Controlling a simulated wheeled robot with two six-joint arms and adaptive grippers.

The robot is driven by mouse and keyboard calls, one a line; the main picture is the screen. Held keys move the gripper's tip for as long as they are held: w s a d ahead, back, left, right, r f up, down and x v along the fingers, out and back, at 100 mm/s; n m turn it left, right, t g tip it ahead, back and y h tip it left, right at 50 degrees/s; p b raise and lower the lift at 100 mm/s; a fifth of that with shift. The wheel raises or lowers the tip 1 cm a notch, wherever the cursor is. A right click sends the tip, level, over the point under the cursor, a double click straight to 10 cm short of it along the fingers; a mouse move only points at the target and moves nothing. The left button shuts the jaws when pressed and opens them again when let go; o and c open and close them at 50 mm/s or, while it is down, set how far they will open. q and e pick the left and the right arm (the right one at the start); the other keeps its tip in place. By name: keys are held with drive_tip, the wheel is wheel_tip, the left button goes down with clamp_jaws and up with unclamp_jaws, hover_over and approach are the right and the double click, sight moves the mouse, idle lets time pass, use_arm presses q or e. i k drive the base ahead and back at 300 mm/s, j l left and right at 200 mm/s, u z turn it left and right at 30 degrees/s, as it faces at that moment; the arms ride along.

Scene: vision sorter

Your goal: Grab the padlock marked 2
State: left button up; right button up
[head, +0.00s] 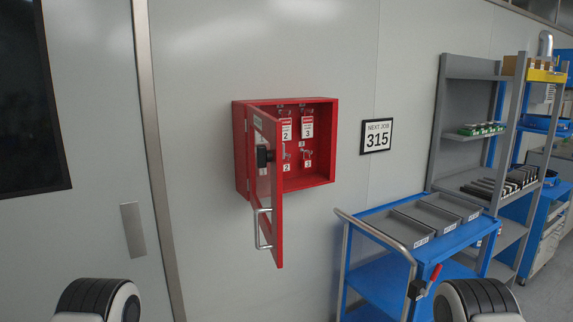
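A red wall cabinet (318,181) hangs on the grey wall with its door (278,200) swung open toward me. Inside, a red-and-white tag-like piece marked 2 (286,130) hangs from an upper hook. A similar piece marked 3 (307,128) hangs to its right. Below them are small metal hooks or shackles, with small white labels 2 (286,168) and 3 (308,164). The details are too small to tell which piece is the padlock body. The open door hides the cabinet's left part. Neither gripper is in view; only rounded parts of my arms show at the bottom.
The door's metal handle (262,228) sticks out toward me. A blue cart (372,268) with grey trays (402,228) stands at the right, before a grey shelf rack (440,125). A sign reading NEXT JOB 315 (376,136) hangs right of the cabinet.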

sight(286, 165)
drive_tip(key=i+l+z, duration=0.8)
drive_tip(key=i+z, duration=0.15)
drive_tip(key=i, duration=0.05)
